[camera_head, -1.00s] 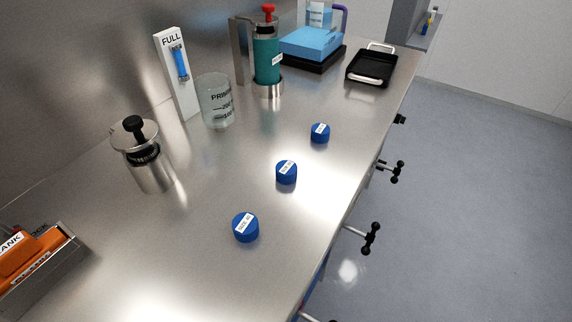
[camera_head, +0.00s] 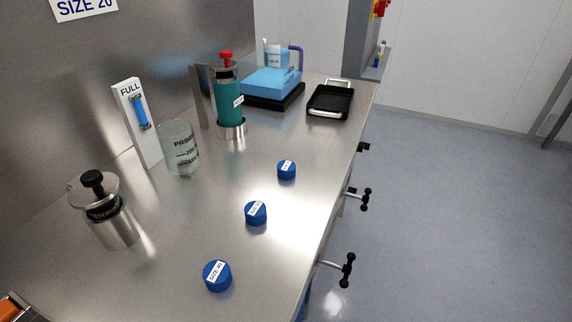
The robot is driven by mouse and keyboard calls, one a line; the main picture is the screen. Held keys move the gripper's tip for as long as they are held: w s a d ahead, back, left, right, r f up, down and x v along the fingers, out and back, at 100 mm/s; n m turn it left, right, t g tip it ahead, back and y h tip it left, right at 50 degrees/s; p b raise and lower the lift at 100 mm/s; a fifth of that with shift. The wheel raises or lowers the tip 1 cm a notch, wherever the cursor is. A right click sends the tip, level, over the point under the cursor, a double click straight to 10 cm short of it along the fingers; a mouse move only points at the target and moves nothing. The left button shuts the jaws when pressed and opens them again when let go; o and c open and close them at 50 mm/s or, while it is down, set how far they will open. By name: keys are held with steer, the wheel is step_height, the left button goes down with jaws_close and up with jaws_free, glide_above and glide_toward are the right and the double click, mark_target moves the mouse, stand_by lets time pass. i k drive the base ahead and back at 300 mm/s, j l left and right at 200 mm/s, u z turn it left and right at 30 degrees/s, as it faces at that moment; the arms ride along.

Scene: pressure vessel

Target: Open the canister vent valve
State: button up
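The green canister (camera_head: 230,104) stands upright in a metal base ring (camera_head: 232,130) on the steel bench, towards the back left. A red vent valve knob (camera_head: 226,57) sits on top of it. A grey metal bracket stands just left of the canister. A silver vessel with a black knob (camera_head: 93,180) on its lid stands at the front left. My gripper does not show in the view.
Blue caps (camera_head: 217,276) stand in a row along the bench's front. A glass beaker (camera_head: 181,150) and a FULL gauge (camera_head: 137,124) stand left of the canister; a black tray (camera_head: 330,99) lies back right. Black-knobbed handles (camera_head: 347,270) stick out from the bench's front. The right floor is clear.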

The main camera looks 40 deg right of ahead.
mark_target(365, 198)
steer(key=l+z, duration=0.85)
steer(key=i+l+z, duration=0.15)
steer(key=l+z, duration=0.25)
